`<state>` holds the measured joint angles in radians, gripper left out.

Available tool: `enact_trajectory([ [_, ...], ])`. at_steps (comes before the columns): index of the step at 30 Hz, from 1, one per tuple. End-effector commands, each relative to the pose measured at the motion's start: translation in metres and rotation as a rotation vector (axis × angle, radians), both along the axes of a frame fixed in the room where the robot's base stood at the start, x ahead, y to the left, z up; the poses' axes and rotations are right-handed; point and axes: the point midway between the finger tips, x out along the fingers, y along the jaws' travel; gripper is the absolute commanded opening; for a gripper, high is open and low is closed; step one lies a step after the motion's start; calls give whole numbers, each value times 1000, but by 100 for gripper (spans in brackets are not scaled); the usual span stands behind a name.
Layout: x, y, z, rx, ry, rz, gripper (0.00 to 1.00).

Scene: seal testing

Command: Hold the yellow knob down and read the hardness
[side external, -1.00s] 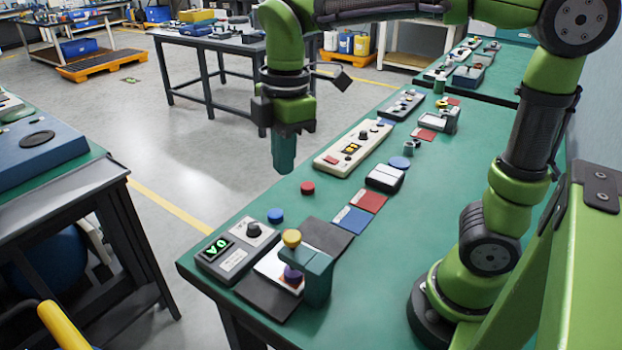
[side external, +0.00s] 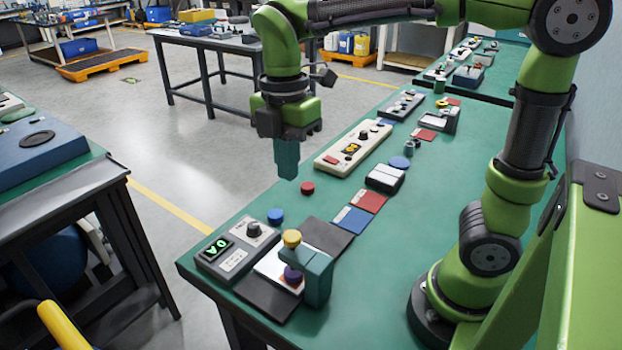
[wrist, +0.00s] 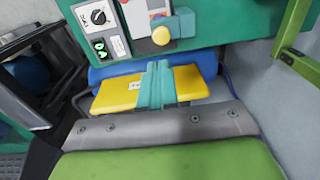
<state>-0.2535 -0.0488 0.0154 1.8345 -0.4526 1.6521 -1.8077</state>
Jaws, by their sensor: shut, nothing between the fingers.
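The yellow knob (side external: 291,238) sits upright on top of a teal press stand (side external: 319,275) at the near end of the green bench; it also shows in the wrist view (wrist: 160,36). A purple part (side external: 293,275) is under the knob, above a white and orange-red patch. The grey tester (side external: 237,250) beside it has a dial (side external: 254,229) and a display (side external: 217,247) with green characters that look like 0A. My gripper (side external: 288,176) is shut and empty, pointing down. It hangs above the bench, behind the knob and apart from it.
A blue button (side external: 275,215) and a red button (side external: 307,188) stand on the bench near the tester. A dark mat (side external: 328,237), blue and red swatches (side external: 370,201) and a cream control box (side external: 353,146) lie farther back. The bench's right side is largely clear.

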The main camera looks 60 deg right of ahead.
Motion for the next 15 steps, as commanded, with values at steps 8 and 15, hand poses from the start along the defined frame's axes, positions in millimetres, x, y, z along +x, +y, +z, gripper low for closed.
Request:
enact_trajectory([
  [8,-3,2,-61,-1,6,0,0],
  [15,-4,3,-102,-1,4,-1,0],
])
